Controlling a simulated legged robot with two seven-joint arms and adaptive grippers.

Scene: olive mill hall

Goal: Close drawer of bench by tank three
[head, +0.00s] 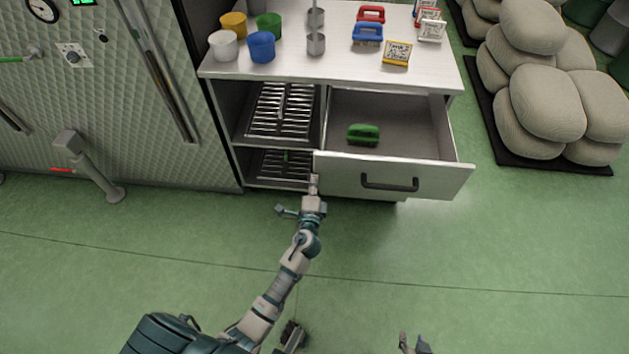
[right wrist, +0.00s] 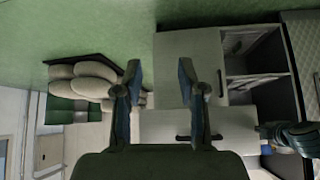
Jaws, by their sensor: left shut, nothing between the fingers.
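The bench (head: 300,72) stands at the top middle of the head view, with its drawer (head: 455,178) pulled well out. The drawer front has a dark bar handle (head: 389,184), and a green brush-like block (head: 363,134) lies inside. My left gripper (head: 314,181) is shut and empty, at the left end of the drawer front. I cannot tell if it touches the front. My right gripper (head: 414,345) is low in the head view, well away from the drawer. In the right wrist view its fingers (right wrist: 160,80) are apart with nothing between them.
Open wire-rack shelves (head: 280,112) are left of the drawer. A quilted metal tank (head: 120,140) is at left, stacked sacks (head: 545,100) at right. Green floor in front is clear.

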